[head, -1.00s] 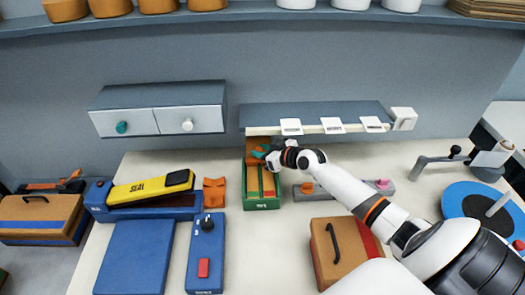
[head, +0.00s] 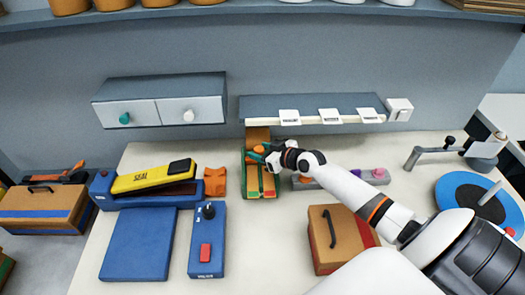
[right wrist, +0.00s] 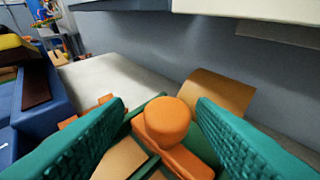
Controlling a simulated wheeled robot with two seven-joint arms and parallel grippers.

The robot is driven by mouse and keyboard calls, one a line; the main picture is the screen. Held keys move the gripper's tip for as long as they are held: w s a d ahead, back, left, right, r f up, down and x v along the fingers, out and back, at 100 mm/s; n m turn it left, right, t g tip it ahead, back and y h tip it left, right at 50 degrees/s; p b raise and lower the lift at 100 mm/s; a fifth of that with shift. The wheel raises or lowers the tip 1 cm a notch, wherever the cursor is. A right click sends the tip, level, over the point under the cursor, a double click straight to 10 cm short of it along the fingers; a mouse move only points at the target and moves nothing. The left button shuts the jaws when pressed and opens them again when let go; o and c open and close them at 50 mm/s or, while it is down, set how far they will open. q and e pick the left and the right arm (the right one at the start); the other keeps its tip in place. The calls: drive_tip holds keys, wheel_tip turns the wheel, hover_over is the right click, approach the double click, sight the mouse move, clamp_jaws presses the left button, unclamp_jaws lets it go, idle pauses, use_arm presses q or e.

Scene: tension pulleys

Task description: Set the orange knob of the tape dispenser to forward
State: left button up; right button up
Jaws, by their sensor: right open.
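The tape dispenser is a narrow green box (head: 262,193) on the table, with orange parts and brown tape inside. In the right wrist view, its round orange knob (right wrist: 168,120) stands on an orange base. My right gripper (head: 258,153) is over the dispenser's far end in the head view. Its two teal ribbed fingers are open on either side of the knob in the right wrist view, with gaps visible between fingers and knob. The knob's setting cannot be read, and the wrist partly hides the dispenser's far end in the head view. My left gripper is not in view.
A grey bar (head: 340,181) with coloured knobs lies right of the dispenser. An orange holder (head: 215,182) and a blue box (head: 206,250) are to its left. A brown case (head: 322,250) stands in front. A shelf with white labels (head: 330,115) overhangs behind.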

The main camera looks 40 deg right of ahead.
drive_tip(key=shift+d, duration=0.1)
drive_tip(key=shift+s+d, duration=0.1)
drive_tip(key=shift+s, duration=0.2)
drive_tip(key=b+v, duration=0.1)
drive_tip(key=v, duration=1)
drive_tip(key=shift+s, duration=0.2)
drive_tip(key=shift+r, duration=0.1)
